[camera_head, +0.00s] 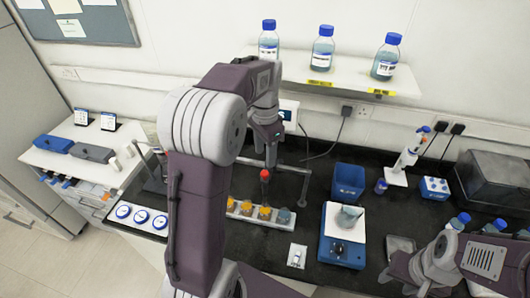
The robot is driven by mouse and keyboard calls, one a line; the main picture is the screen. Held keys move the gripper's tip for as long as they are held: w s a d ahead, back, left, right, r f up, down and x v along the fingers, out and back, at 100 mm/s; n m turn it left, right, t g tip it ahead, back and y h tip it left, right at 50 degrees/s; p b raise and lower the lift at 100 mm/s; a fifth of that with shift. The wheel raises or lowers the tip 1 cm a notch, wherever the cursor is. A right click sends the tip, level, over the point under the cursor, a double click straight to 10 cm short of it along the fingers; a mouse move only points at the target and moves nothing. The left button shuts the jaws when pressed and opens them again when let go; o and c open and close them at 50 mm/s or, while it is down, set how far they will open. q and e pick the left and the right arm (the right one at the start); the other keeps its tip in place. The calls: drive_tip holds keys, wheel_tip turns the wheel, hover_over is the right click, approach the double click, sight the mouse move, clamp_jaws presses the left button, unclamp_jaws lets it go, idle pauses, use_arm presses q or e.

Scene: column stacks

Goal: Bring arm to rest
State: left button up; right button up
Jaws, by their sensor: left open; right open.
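My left arm rises through the middle of the view, with its elbow high and its wrist bent downward. My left gripper (271,156) points down above the dark bench and is open, with nothing seen between its fingers. It is above and behind a red-topped item (265,175) and a white rack (256,215) with several yellow and grey pieces. Whether it touches anything there is hard to tell. My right arm shows at the lower right, folded low over the bench edge. Its gripper cannot be made out.
A blue device with a white top (341,240) holds a beaker (348,217). A blue bin (348,182) stands behind it. Blue-capped bottles (322,48) stand on the wall shelf (345,76). Round blue-and-white items (141,215) lie left. Blue-capped bottles (459,221) stand close to my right arm.

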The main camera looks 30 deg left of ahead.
use_arm(q)
drive_tip(key=shift+r, duration=0.95)
drive_tip(key=d+f+b, duration=0.1)
drive_tip(key=f+b, duration=0.1)
drive_tip(key=shift+b, duration=0.3)
drive_tip(key=s+d+f+n+b, duration=0.2)
drive_tip(key=s+f, duration=0.2)
drive_tip(key=f, duration=0.3)
drive_tip(key=s+d+f+n+b, duration=0.2)
drive_tip(key=s+f, duration=0.3)
drive_tip(key=f, duration=0.3)
drive_tip(key=s+d+f+n+t+b, duration=0.1)
drive_tip(key=s+d+f+n+b, duration=0.1)
drive_tip(key=s+f+b, duration=0.2)
wheel_tip(320, 180, down, 4)
drive_tip(key=shift+s+d+r+n, duration=0.1)
drive_tip(key=shift+s+d+n, duration=0.1)
drive_tip(key=shift+s+n, duration=0.2)
